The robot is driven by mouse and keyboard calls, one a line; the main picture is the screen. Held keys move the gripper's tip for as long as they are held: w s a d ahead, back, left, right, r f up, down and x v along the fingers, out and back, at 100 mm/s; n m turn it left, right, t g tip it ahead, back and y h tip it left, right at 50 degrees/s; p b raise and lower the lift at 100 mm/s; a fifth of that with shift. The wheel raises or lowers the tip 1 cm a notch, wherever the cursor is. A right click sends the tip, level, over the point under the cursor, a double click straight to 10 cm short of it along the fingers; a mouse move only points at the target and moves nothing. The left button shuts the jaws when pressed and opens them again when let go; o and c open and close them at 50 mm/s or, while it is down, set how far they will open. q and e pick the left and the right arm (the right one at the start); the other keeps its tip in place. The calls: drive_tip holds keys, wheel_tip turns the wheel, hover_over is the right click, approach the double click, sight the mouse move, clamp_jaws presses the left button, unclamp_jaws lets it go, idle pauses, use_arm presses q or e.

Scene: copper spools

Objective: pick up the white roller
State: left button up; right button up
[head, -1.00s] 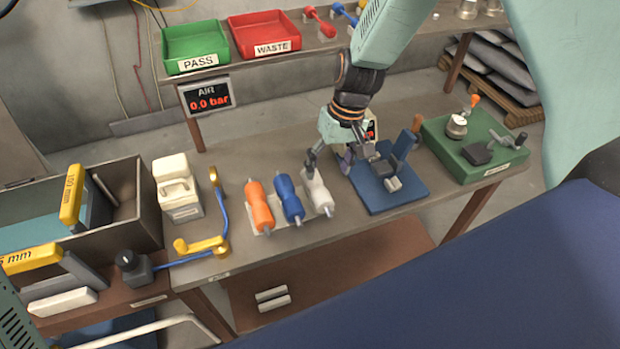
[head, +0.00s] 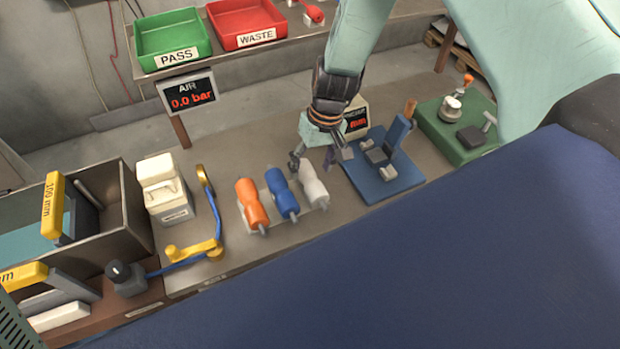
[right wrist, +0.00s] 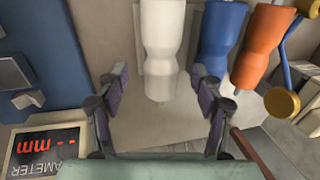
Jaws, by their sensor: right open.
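The white roller (head: 314,185) lies at the right end of a row on a pale rest, beside the blue roller (head: 282,194) and the orange roller (head: 252,205). My right gripper (head: 314,163) is open and empty at the roller's far end. In the right wrist view the white roller (right wrist: 162,50) lies ahead, and its narrow end reaches between the open fingers (right wrist: 160,88) without visible contact. The blue roller (right wrist: 221,40) is close to the finger at right. My left gripper is not in view.
A blue fixture (head: 385,180) stands close to the right of the white roller, with a red-lit display (head: 355,121) behind it. A yellow-and-blue crank-shaped tool (head: 196,248) lies left of the rollers. Green (head: 170,42) and red (head: 246,20) trays stand on the back shelf.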

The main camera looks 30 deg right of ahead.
drive_tip(key=shift+a+f, duration=0.2)
drive_tip(key=shift+f, duration=0.75)
drive_tip(key=shift+a+f, duration=0.15)
clamp_jaws()
